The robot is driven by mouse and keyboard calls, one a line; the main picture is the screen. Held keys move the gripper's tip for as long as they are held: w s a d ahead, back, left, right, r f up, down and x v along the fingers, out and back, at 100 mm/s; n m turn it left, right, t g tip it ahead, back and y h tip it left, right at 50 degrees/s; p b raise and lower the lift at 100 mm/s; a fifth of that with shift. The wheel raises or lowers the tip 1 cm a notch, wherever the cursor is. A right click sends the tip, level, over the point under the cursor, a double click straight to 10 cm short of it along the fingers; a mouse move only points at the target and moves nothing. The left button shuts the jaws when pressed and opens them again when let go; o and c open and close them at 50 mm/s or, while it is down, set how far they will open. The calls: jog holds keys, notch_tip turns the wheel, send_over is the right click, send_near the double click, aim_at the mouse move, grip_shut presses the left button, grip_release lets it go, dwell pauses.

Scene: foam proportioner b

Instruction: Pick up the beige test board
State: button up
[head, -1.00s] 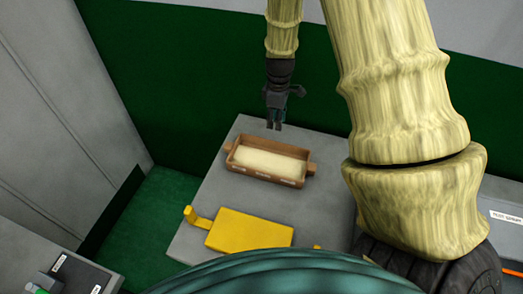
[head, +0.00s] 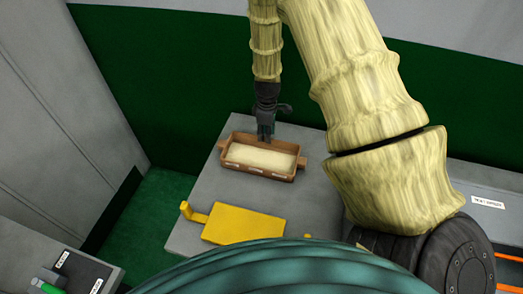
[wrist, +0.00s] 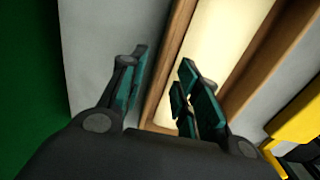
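A beige slab (head: 262,157), which looks like the test board, lies flat inside a shallow brown tray (head: 304,161) with a grip at each end. My gripper (head: 266,137) points down at the tray's far long wall, its tips overlapping that wall in the head view. In the wrist view my gripper (wrist: 164,62) is open, its two teal-faced fingers apart with nothing held between them. The tray's brown wall (wrist: 163,98) shows between and beyond the fingers, and the beige surface (wrist: 214,38) lies past the right finger. I cannot tell whether the fingers touch the tray.
The tray stands on a grey table (head: 205,203). A yellow plate with a bent handle (head: 242,225) lies nearer me, and also shows in the wrist view (wrist: 302,112). A dark panel with labels (head: 75,275) is at lower left. A green wall (head: 180,75) rises behind.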

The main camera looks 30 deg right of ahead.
jog(key=shift+w+f, duration=0.15)
jog(key=shift+f, duration=0.85)
grip_shut()
